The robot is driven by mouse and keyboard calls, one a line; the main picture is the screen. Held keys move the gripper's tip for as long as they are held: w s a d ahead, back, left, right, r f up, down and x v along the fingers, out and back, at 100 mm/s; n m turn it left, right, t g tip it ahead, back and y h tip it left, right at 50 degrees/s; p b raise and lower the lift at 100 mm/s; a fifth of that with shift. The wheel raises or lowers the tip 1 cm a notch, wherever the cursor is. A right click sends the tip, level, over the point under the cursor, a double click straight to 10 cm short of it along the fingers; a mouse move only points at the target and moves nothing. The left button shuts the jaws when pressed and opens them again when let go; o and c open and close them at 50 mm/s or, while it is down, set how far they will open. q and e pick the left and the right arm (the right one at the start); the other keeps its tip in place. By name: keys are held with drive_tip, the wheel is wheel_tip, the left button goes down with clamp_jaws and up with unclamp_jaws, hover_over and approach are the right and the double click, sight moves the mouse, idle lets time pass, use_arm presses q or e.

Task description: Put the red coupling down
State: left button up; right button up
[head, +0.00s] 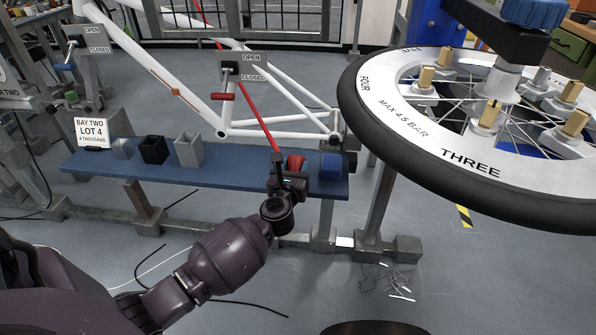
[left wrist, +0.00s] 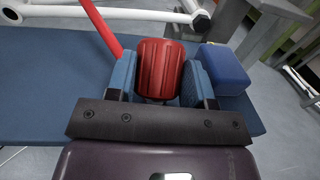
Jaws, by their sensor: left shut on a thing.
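The red coupling (left wrist: 158,68) is a ribbed red cylinder between the blue finger pads of my left gripper (left wrist: 160,85) in the left wrist view. The gripper is shut on it. In the head view the red coupling (head: 296,163) shows just past my left gripper (head: 288,175), over the right part of the blue shelf (head: 240,177). I cannot tell whether the coupling touches the shelf. A blue coupling-like block (head: 331,166) stands just right of it, and shows in the left wrist view (left wrist: 226,68) too. My right gripper is not in view.
A white bike frame (head: 275,80) with a red tube is behind. A large wheel (head: 480,130) overhangs at right.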

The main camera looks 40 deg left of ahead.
use_arm(q)
drive_tip(key=shift+r, duration=0.15)
drive_tip(key=shift+f, duration=0.3)
drive_tip(key=o, duration=1)
drive_tip(key=shift+c, duration=0.2)
drive_tip(key=shift+o, duration=0.2)
drive_tip(key=shift+r, duration=0.1)
drive_tip(key=shift+r, duration=0.1)
